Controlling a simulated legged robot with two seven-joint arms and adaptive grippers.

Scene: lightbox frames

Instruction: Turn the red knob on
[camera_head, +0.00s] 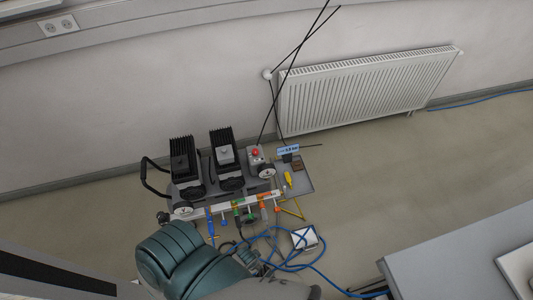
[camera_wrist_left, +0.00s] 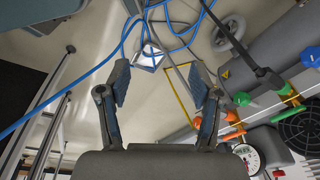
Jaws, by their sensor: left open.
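The red knob (camera_head: 255,152) sits on top of a small grey box on the pump unit, at its right end, in the head view. My left arm comes in at the bottom of that view, in front of the unit and well short of the knob. My left gripper (camera_wrist_left: 160,85) is open in the left wrist view, with nothing between its two fingers. A small red part (camera_wrist_left: 279,173) shows at the lower right edge of that view; I cannot tell if it is the knob. My right gripper is not in view.
The unit carries two black finned blocks (camera_head: 182,158) and a row of coloured valves (camera_head: 238,206). Blue cables (camera_head: 290,255) lie tangled on the floor near my left arm. A radiator (camera_head: 365,90) is on the wall. A grey table (camera_head: 450,260) stands at the right.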

